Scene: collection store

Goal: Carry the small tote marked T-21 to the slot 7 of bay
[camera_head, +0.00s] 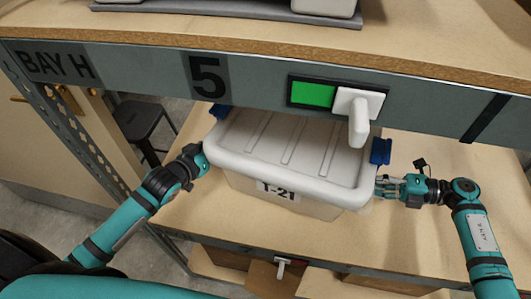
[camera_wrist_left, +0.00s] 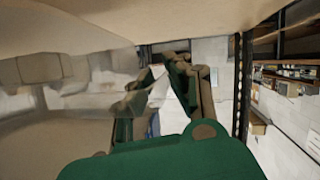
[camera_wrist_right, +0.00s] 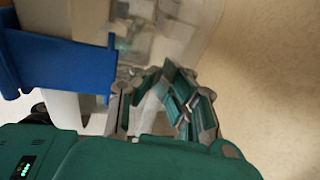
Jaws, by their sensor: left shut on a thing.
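The small tote marked T-21 (camera_head: 275,188) has a white ribbed lid and blue end latches. It is upright over the wooden shelf board (camera_head: 420,215), below the number 5 label; I cannot tell whether its base touches the board. My left gripper (camera_head: 202,158) is shut on the tote's left end; the tote's pale wall fills the left of the left wrist view (camera_wrist_left: 80,100). My right gripper (camera_head: 382,186) is at the tote's right end, below a blue latch (camera_head: 381,151). Its fingers stand apart in the right wrist view (camera_wrist_right: 160,100), near the tote's wall. Slot 7 is not seen.
The grey shelf beam (camera_head: 150,75) reads BAY H and 5, and hangs close above the tote's back. A green display (camera_head: 313,94) and a white handle-like fitting (camera_head: 359,112) project from it. A perforated upright (camera_head: 85,135) stands left. The board right of my right gripper is clear.

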